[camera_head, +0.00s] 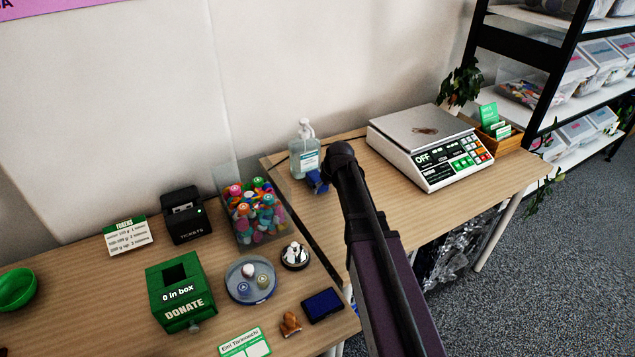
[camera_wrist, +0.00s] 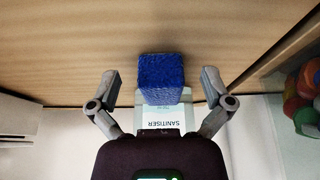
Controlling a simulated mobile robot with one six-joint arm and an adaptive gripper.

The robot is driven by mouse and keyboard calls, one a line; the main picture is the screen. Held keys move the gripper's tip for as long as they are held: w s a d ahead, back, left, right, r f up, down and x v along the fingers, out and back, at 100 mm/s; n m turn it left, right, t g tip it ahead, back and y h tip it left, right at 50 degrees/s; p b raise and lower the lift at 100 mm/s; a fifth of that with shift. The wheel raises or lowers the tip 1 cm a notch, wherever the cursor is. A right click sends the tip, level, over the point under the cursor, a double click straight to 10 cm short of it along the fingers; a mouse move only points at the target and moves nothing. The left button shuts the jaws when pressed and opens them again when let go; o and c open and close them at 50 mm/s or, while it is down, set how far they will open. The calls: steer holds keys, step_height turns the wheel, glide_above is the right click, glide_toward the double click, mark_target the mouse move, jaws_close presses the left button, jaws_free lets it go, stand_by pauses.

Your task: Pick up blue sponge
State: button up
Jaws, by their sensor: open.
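The blue sponge (camera_wrist: 161,78) is a small block on the wooden table, between the two fingers of my open gripper (camera_wrist: 161,85) in the wrist view. Gaps show between each finger and the sponge. In the head view the sponge (camera_head: 317,181) shows partly, just left of the end of my arm, in front of the sanitiser bottle (camera_head: 305,152). My gripper's fingers are hidden behind my arm in the head view. The bottle's label (camera_wrist: 166,121) shows behind the sponge in the wrist view.
A scale (camera_head: 430,145) stands to the right of my arm. A clear bin of colourful items (camera_head: 254,212) is to the left. A green donate box (camera_head: 180,290), a black ticket printer (camera_head: 185,214) and a blue pad (camera_head: 322,305) are on the left table. The wall rises behind.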

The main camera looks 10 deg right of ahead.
mark_target(318, 178)
steer(key=shift+w+a+f+b, duration=0.15)
steer(key=shift+w+a, duration=0.1)
steer(key=shift+w, duration=0.55)
steer(key=shift+w+a+f+b, duration=0.15)
steer(key=shift+w+a, duration=0.1)
steer(key=shift+w, duration=0.6)
steer(key=shift+w+a+f+b, duration=0.15)
steer(key=shift+w+a, duration=0.1)
steer(key=shift+w, duration=0.55)
steer(key=shift+f, duration=0.1)
steer(key=shift+c, duration=0.2)
steer(key=c, duration=0.7)
